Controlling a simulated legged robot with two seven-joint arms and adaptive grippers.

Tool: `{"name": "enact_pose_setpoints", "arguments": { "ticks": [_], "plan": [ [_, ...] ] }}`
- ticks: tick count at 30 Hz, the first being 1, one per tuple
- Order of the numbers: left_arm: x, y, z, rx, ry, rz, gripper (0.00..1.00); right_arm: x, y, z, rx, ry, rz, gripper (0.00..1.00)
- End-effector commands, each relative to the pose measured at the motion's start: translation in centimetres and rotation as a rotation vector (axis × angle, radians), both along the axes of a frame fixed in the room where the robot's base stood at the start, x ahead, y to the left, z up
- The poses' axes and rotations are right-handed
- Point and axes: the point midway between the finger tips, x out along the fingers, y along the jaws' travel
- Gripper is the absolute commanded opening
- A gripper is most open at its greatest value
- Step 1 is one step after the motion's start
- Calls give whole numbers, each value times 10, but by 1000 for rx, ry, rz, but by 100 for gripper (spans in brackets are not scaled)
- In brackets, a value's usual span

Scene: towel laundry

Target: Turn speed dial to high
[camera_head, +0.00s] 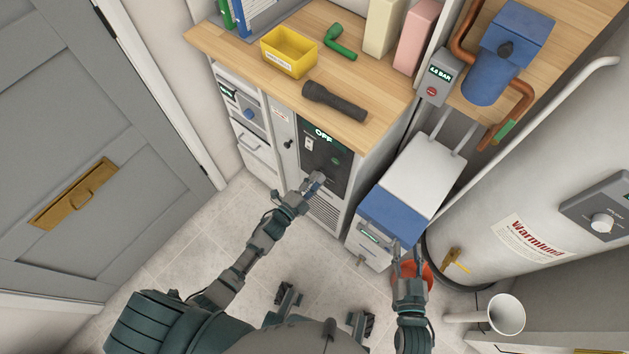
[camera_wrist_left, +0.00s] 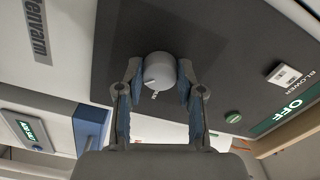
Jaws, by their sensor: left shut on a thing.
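The speed dial (camera_wrist_left: 160,70) is a pale round knob on a dark control panel, with a small mark on its face. My left gripper (camera_wrist_left: 160,95) is shut on the dial, with a blue-padded finger on each side. In the head view the left gripper (camera_head: 315,181) is at the lower part of the dark panel (camera_head: 338,165) and hides the dial. A display reading OFF (camera_head: 323,135) is at the panel's top; it also shows in the wrist view (camera_wrist_left: 291,112). My right gripper (camera_head: 407,252) is open, in front of an orange-red round thing (camera_head: 414,273).
Above the panel is a wooden counter (camera_head: 385,125) with a black flashlight (camera_head: 335,101) and a yellow bin (camera_head: 289,51). A white and blue unit (camera_head: 405,185) stands to the right, beside a large white tank (camera_head: 530,180). The panel also has a switch (camera_wrist_left: 285,75) and a green button (camera_wrist_left: 233,117).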

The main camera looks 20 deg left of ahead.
Motion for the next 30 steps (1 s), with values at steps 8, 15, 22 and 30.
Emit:
{"name": "enact_pose_setpoints", "arguments": {
  "ticks": [8, 15, 22, 30],
  "plan": [
    [-4, -3, -8, 3, 15, -4, 2, 1, 0, 0, 0, -1, 1, 40],
    [-4, -3, -8, 3, 15, -4, 2, 1, 0, 0, 0, -2, 1, 40],
    [-4, -3, -9, 3, 15, -4, 2, 1, 0, 0, 0, -2, 1, 40],
    [-3, -2, -6, 3, 10, -3, 63, 1, 0, 0, 0, -2, 1, 40]
  ]
}}
